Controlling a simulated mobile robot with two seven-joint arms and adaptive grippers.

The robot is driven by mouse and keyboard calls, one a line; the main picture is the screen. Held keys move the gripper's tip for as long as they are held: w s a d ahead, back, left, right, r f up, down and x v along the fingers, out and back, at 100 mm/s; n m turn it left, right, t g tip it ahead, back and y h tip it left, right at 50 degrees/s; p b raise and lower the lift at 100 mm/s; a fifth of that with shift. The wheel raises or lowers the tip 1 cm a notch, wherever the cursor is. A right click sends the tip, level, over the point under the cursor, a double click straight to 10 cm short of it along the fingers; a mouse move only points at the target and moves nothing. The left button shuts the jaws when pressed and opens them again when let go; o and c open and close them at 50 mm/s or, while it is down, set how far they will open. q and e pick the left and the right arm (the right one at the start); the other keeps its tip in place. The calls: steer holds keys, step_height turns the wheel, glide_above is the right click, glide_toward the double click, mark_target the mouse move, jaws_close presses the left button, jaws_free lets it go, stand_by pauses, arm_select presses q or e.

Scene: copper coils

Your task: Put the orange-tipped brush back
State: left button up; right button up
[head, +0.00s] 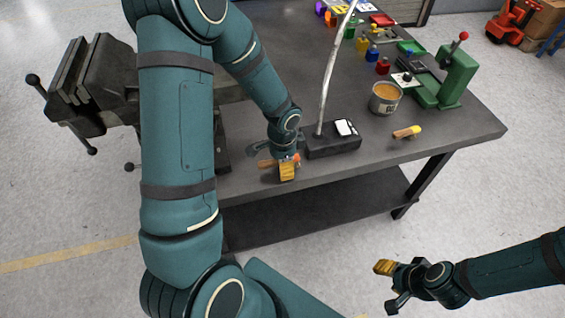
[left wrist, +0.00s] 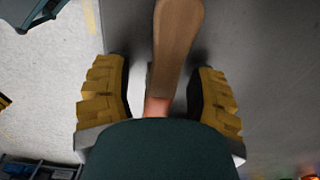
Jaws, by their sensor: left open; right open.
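The orange-tipped brush lies on the table near its front edge; its wooden handle (head: 265,163) shows left of my left gripper (head: 287,171), with a bit of orange on the other side. In the left wrist view the wooden handle (left wrist: 178,40) and a bit of orange (left wrist: 157,106) lie between the two open yellow fingers (left wrist: 160,100), with a gap on both sides. The gripper body hides the rest of the brush. My right gripper (head: 386,285) is open and empty, off the table's front.
A yellow-tipped brush (head: 407,132) lies near a tin can (head: 384,105). A black block (head: 333,146) with a pale rod stands just behind my left gripper. A green press (head: 457,75) stands at the right, a vise (head: 100,85) at the left.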

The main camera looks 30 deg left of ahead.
arm_select(q)
steer(key=shift+r, duration=0.2)
step_height(320, 180, up, 12)
steer(key=p, duration=0.4)
steer(key=s+d+f+n+h, duration=0.1)
steer(key=s+d+f+n, duration=0.2)
steer(key=d+f, duration=0.3)
steer(key=s+d+f+n+t+h, duration=0.1)
steer(key=s+d+f+n, duration=0.2)
steer(key=d+f, duration=0.3)
steer(key=s+d+f+n+h, duration=0.1)
steer(key=s+d+f+n, duration=0.2)
steer(key=d+f, duration=0.2)
steer(key=shift+d+f+n+t+h, duration=0.3)
steer(key=shift+d+f+n+h, duration=0.1)
steer(key=shift+d, duration=0.45)
